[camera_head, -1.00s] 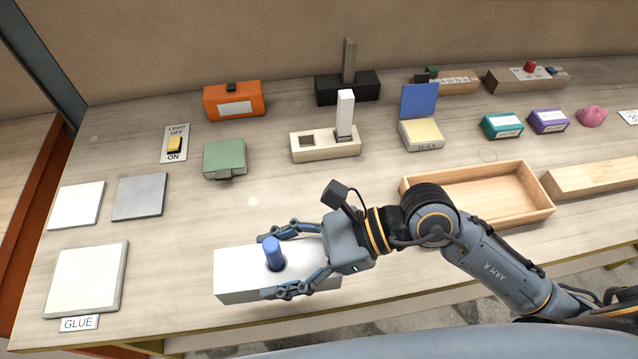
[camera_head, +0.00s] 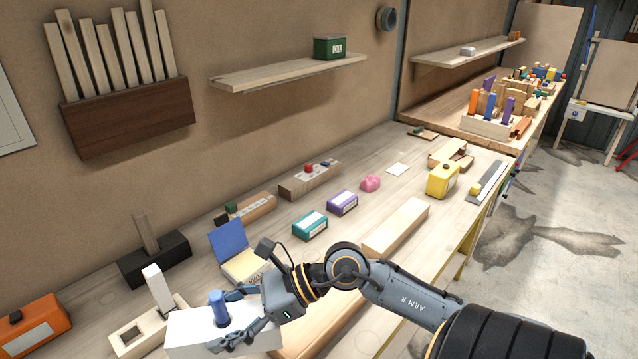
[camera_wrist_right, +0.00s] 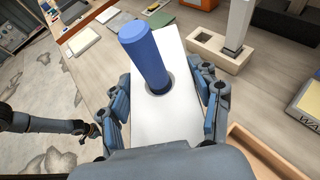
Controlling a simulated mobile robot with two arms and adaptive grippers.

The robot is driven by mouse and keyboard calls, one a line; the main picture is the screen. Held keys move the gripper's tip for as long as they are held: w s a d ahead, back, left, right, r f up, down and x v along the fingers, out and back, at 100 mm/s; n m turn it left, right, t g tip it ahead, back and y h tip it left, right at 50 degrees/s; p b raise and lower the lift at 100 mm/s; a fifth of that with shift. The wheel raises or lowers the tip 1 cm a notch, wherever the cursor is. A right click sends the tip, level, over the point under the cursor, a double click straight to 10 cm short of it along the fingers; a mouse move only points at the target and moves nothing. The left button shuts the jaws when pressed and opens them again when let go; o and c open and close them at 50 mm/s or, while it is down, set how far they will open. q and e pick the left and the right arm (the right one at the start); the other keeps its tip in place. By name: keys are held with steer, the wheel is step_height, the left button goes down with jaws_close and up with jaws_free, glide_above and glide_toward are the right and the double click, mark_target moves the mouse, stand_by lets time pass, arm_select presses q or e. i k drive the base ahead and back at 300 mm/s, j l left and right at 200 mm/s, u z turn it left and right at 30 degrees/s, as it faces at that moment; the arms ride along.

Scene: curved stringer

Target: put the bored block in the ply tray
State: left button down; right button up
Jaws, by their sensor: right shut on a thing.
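The bored block (camera_head: 240,337) is a white block with a blue peg (camera_head: 218,308) standing in its round hole. It also fills the middle of the right wrist view (camera_wrist_right: 165,118). My right gripper (camera_head: 236,317) is shut on the block, one finger along each long side. The block appears to be over the bench. The ply tray (camera_head: 296,343) is mostly hidden behind my right arm; its wooden rim shows at lower right in the wrist view (camera_wrist_right: 262,150). My left gripper (camera_wrist_right: 90,130) shows dark and small at the left of the wrist view; its jaws are unclear.
A pale block with a square hole and white post (camera_head: 150,325) stands beside the held block. An open blue-lidded box (camera_head: 243,265) is behind my gripper. A long wooden bar (camera_head: 397,228) lies farther right. Teal (camera_head: 310,225) and purple (camera_head: 342,203) boxes stand beyond.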

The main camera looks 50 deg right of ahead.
mark_target(320, 306)
steer(key=l+u, duration=0.2)
steer(key=l, duration=0.25)
steer(key=k+l+u, duration=0.15)
steer(key=l, duration=0.3)
steer(key=k+l+u, duration=0.2)
steer(key=l, duration=0.25)
steer(key=l+u, duration=0.2)
steer(key=l, duration=0.25)
steer(key=k+l+u, duration=0.15)
steer(key=l, duration=0.25)
steer(key=k+l+u, duration=0.2)
steer(key=l, duration=0.15)
